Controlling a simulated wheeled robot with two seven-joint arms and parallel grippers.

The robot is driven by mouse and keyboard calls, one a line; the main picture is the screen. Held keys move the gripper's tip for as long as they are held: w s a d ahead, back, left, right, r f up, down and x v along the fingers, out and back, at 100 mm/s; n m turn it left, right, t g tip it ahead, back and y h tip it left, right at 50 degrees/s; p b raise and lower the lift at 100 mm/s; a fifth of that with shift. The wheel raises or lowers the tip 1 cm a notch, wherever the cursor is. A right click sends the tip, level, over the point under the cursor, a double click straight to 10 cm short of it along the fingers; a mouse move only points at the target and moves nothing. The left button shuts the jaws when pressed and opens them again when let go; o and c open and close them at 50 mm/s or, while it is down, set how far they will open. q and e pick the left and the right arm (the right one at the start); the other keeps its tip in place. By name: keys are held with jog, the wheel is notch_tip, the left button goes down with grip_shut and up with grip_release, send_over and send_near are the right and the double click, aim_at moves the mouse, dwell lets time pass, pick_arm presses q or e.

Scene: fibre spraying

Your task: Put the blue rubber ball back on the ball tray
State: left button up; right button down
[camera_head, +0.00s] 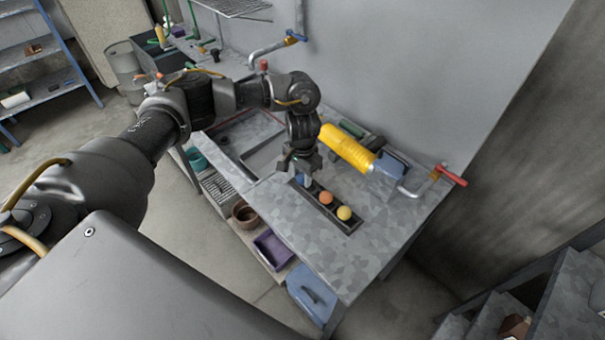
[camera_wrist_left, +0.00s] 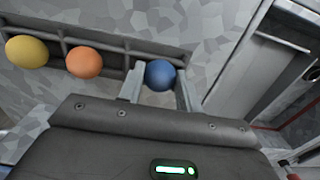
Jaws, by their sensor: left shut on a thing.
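The blue rubber ball (camera_wrist_left: 160,74) is between the two fingers of my left gripper (camera_wrist_left: 158,88), which is shut on it. In the head view the left gripper (camera_head: 305,180) points down at the far end of the ball tray, with a little of the blue ball (camera_head: 307,182) showing below it. The ball tray (camera_wrist_left: 112,46) is a dark, narrow tray in a row of compartments. An orange ball (camera_head: 326,197) and a yellow ball (camera_head: 344,213) sit in it. The blue ball is at the tray's end beside the orange one; whether it touches the tray bottom I cannot tell. My right gripper is out of view.
The tray lies on a grey patterned worktop (camera_head: 290,222) with a sink basin (camera_head: 262,150) to the left. A red-handled tap (camera_head: 440,176) stands at the right. The worktop's near side is clear.

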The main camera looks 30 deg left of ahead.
aim_at(302, 175)
pick_arm(q)
jog(key=shift+d+f, duration=0.1)
jog(key=o, duration=1)
jog(key=shift+f, duration=0.1)
jog(key=shift+o, duration=0.2)
notch_tip(302, 175, up, 12)
jog(key=shift+r, duration=0.25)
